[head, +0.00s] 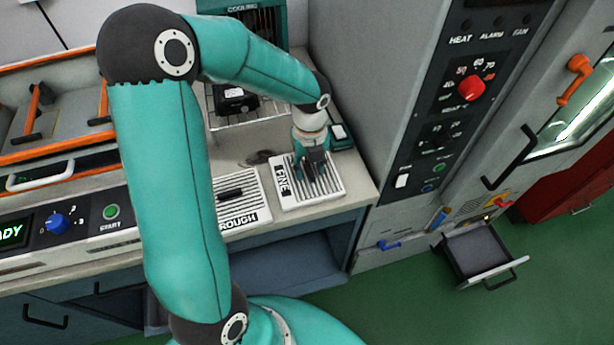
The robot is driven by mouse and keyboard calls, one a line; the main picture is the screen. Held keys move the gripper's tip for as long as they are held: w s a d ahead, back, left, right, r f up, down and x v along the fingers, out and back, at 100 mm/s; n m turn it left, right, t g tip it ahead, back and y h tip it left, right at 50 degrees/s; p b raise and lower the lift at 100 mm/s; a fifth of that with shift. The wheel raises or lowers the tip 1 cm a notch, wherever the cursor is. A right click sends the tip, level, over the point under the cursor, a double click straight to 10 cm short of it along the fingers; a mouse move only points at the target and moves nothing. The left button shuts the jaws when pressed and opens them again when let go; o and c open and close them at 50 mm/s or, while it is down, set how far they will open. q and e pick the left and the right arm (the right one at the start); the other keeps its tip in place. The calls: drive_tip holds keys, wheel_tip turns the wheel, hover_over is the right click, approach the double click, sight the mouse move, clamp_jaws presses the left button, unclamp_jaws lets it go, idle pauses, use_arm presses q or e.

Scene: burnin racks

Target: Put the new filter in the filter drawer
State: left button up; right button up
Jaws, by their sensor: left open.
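Two white slatted filters lie flat on the counter. One is marked FINE (328,188). The other, marked ROUGH (244,192), lies to its left and has a dark handle on top. My left gripper (312,174) points down at the middle of the FINE filter, with its fingers open. The gripper hides the middle of that filter, and I cannot tell whether the fingers touch it. The filter drawer (481,244) stands pulled out, low on the grey cabinet at the right, and looks empty. My right gripper is not in view.
The tall grey cabinet (345,80) rises just right of the FINE filter. A wire rack (240,122) with a black device stands behind the filters. A small teal-edged device (341,135) lies close behind my gripper. Green floor is clear around the drawer.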

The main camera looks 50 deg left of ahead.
use_arm(q)
drive_tip(key=shift+c, duration=0.2)
clamp_jaws()
drive_tip(key=shift+r, duration=0.1)
